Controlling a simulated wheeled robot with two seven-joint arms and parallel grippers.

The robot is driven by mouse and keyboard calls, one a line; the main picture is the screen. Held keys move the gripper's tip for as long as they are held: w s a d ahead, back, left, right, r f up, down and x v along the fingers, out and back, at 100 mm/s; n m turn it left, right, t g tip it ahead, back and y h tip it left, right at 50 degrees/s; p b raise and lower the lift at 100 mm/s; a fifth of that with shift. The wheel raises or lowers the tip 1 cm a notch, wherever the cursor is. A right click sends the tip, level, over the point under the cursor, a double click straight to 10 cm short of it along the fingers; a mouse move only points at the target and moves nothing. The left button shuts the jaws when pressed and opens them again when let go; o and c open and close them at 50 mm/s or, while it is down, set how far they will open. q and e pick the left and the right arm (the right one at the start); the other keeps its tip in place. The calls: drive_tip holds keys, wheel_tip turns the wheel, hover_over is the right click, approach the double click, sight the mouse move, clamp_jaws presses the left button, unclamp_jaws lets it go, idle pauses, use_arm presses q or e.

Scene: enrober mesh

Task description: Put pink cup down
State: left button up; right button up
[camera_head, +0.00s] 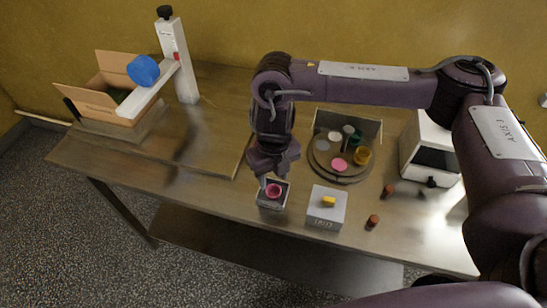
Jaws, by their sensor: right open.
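A small pink cup (273,190) sits in or on a small square box-like holder (265,204) near the table's front edge. My right gripper (266,177) is directly above and just behind the cup, pointing down. It is open, and its fingers are small and partly hidden by the wrist. Whether a finger touches the cup I cannot tell. My left gripper is not in view.
A round tray (325,162) with several coloured cups and discs stands behind. Brown small items (373,221) lie further right. A cardboard box (98,90) and a white post (177,60) stand at left.

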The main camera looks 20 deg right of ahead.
wheel_tip(320, 180, up, 7)
idle(0.3)
drive_tip(key=shift+s+f, duration=0.1)
drive_tip(key=shift+f, duration=0.1)
idle(0.3)
